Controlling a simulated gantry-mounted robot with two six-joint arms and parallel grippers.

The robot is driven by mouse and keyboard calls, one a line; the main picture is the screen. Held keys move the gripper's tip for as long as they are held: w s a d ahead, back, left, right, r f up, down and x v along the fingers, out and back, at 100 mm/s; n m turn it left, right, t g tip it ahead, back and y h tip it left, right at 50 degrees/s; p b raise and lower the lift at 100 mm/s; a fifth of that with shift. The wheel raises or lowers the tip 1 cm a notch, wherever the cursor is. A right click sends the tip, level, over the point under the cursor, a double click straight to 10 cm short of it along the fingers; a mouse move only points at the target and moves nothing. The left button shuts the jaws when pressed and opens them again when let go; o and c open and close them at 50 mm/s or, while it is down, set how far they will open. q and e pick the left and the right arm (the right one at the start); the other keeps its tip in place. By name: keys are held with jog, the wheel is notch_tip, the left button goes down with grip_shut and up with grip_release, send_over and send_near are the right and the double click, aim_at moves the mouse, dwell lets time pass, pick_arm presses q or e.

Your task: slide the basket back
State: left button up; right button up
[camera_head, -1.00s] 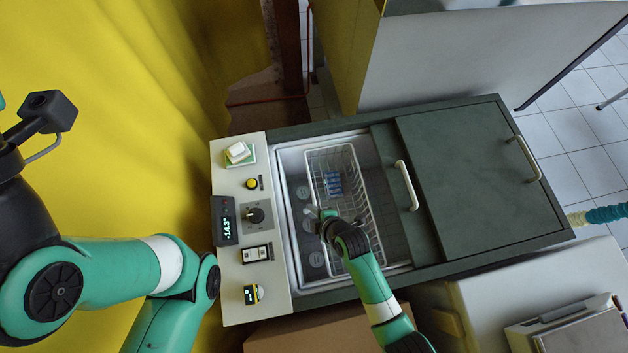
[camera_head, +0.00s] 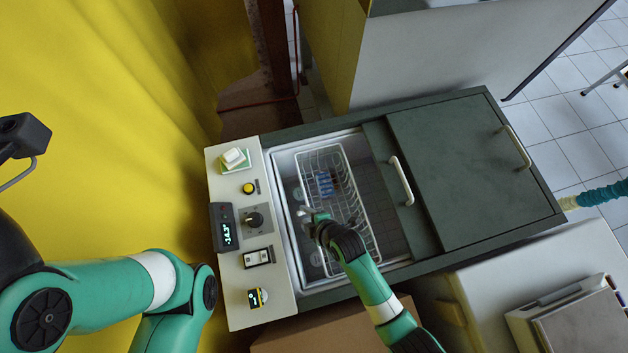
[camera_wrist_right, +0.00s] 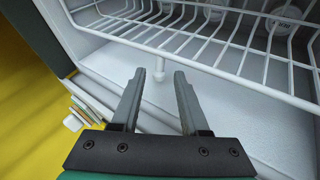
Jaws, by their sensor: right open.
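My right gripper (camera_head: 308,214) is at the basket's left side in the head view. In the wrist view its two fingers (camera_wrist_right: 160,75) are apart, near the basket's rim, with a thin white post with a rounded end (camera_wrist_right: 159,72) showing between them. I cannot tell whether they touch it.
The freezer's dark sliding lid (camera_head: 465,170) with a white handle (camera_head: 401,181) covers the right part. A control panel (camera_head: 233,285) with a display (camera_head: 224,229) and knob runs along the left edge. White round items (camera_wrist_right: 285,12) lie below the basket.

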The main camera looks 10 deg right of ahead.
jog(key=p+v, duration=0.6)
jog(key=v, duration=0.4)
jog(key=shift+p, duration=0.3)
